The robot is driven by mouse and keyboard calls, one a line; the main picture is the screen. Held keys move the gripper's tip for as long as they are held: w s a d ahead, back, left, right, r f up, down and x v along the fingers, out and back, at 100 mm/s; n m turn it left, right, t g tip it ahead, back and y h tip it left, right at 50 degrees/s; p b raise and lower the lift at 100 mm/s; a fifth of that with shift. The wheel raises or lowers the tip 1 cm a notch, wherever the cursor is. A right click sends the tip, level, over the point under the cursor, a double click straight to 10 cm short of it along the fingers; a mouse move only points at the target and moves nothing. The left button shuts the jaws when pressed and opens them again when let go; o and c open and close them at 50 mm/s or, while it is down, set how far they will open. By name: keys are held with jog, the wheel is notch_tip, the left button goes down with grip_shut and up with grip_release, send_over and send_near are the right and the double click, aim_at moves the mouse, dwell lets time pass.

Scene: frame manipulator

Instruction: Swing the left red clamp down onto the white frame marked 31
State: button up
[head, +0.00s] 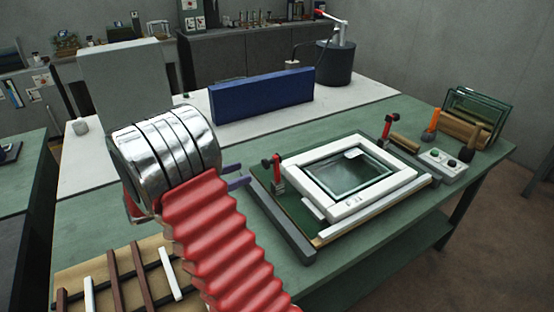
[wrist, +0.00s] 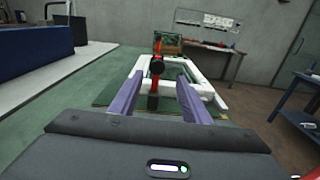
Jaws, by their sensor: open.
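The white frame (head: 350,206) lies flat on a green board on the bench, around a glass pane. A small dark mark on its near side is too small to read. The left red clamp (head: 274,172) stands upright at the frame's left corner, with a black knob at its top. In the wrist view this clamp (wrist: 157,72) stands straight ahead, between and beyond the fingers. The other red clamp (head: 387,128) stands upright at the frame's far side. My gripper (head: 238,175) is open and empty, left of the left clamp; its purple fingers (wrist: 158,96) point towards it.
A blue block (head: 262,97) stands behind on the white surface. A control box (head: 447,165), an orange-handled tool (head: 432,124) and a rack of glass panes (head: 478,112) are at right. A grey bar (head: 281,222) edges the board. Wooden strips (head: 128,275) lie at front left.

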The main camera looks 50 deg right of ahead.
aim_at(273, 160)
jog(key=shift+w+f, duration=0.1)
jog(key=shift+w, duration=0.1)
jog(key=shift+d, duration=0.15)
jog(key=x, duration=1.3)
jog(key=shift+d, duration=0.35)
grip_shut()
jog(key=shift+s+d, duration=0.1)
jog(key=shift+d, duration=0.1)
jog(key=shift+a, duration=0.25)
